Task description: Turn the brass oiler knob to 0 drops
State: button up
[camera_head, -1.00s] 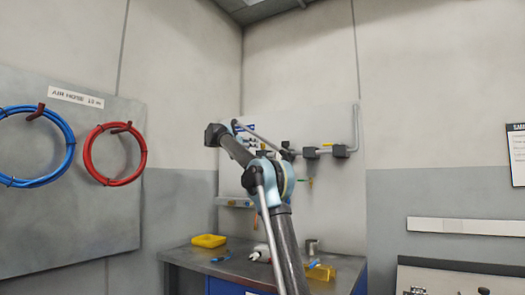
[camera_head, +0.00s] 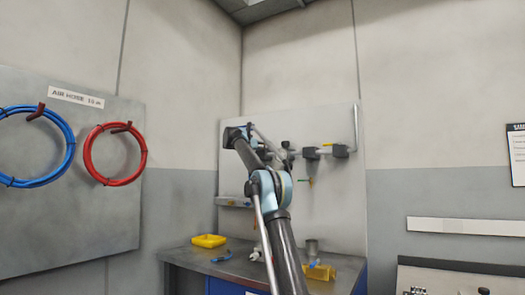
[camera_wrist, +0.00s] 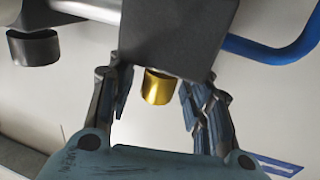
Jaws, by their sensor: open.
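The brass knob (camera_wrist: 158,87) is a short gold cylinder near the middle of the wrist view. It sits below a dark square block (camera_wrist: 175,32), which hides its upper part. My gripper (camera_wrist: 157,97) is open, with one finger on each side of the knob. Gaps show between the fingers and the knob, so nothing is gripped. No drop scale or mark can be read on the knob. In the head view my arm covers this spot, and neither the knob nor the fingers can be made out.
A grey pipe with dark fittings (camera_head: 311,153) runs along the wall panel (camera_head: 335,205). In the wrist view a black cylinder (camera_wrist: 34,47) hangs at left and a blue hose (camera_wrist: 275,50) curves at upper right. A yellow box (camera_head: 208,241) stands on the bench (camera_head: 190,256).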

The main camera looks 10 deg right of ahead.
jog(key=shift+c, duration=0.6)
jog(key=c, duration=1)
jog(key=shift+o, duration=0.2)
jog(key=shift+n+t+y, duration=0.5)
jog(key=shift+t, duration=0.1)
jog(key=n+t+y, duration=0.2)
jog(key=y, duration=0.1)
jog(key=n+t+y, duration=0.2)
jog(key=n+y, duration=0.1)
jog(key=y, duration=0.1)
jog(key=shift+s+d+n+y, duration=0.1)
jog(key=shift+n+y, duration=0.2)
jog(key=shift+n+t+y, duration=0.5)
jog(key=shift+n+y, duration=0.7)
jog(key=shift+y, duration=0.7)
jog(key=shift+n+y, duration=1.2)
jog(key=shift+y, duration=0.7)
jog(key=o, duration=1.1)
